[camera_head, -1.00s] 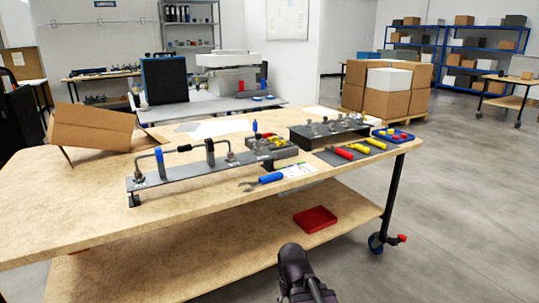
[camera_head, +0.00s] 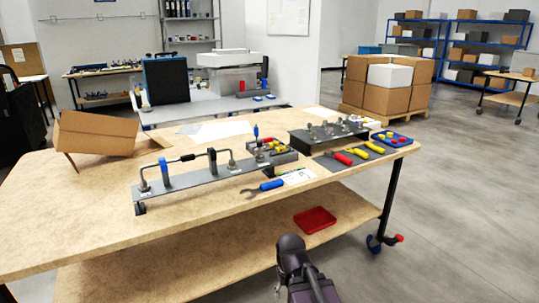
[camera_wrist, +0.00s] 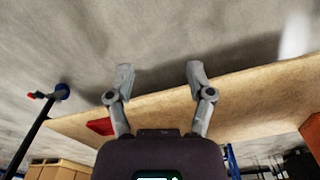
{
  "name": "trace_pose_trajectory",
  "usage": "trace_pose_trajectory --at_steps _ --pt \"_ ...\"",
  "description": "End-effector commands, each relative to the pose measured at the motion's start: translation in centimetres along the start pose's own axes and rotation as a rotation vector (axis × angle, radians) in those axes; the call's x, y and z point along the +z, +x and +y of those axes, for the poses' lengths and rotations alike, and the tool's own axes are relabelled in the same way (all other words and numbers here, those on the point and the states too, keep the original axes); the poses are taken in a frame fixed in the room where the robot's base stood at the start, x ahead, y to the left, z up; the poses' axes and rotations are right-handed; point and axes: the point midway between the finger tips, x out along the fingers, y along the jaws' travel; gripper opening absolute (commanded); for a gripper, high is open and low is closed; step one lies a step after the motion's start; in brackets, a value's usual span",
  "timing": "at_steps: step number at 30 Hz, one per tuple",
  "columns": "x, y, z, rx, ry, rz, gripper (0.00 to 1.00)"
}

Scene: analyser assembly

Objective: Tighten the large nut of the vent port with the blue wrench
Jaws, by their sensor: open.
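The blue wrench (camera_head: 270,185) lies flat near the table's front edge, its open grey jaw pointing left. Left of it, a long grey plate (camera_head: 195,182) carries a bent pipe with a blue fitting, a dark upright holder and metal nuts at both pipe ends. A dark block with several metal fittings (camera_head: 325,132) stands further back right. I cannot tell which fitting is the vent port or its large nut. My gripper (camera_wrist: 160,74) is open and empty in the wrist view, below the tabletop level in front of the table, apart from the wrench.
Red and yellow tools lie on a dark mat (camera_head: 330,163) at the right. A blue tray (camera_head: 405,139) is behind them. A red bin (camera_head: 315,219) sits on the lower shelf. The table's front left is bare.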

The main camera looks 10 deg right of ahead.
Motion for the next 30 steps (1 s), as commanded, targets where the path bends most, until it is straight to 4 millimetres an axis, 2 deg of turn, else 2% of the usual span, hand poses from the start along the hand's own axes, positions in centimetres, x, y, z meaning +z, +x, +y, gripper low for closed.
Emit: trace_pose_trajectory --at_steps 1,20,30 --pt "-0.1 -2.2 0.0 0.0 0.0 0.002 0.69" --pt "-1.5 -14.6 0.0 0.0 0.004 0.028 0.69" --pt "-3.0 -21.2 -0.2 -0.001 0.039 0.039 0.69"
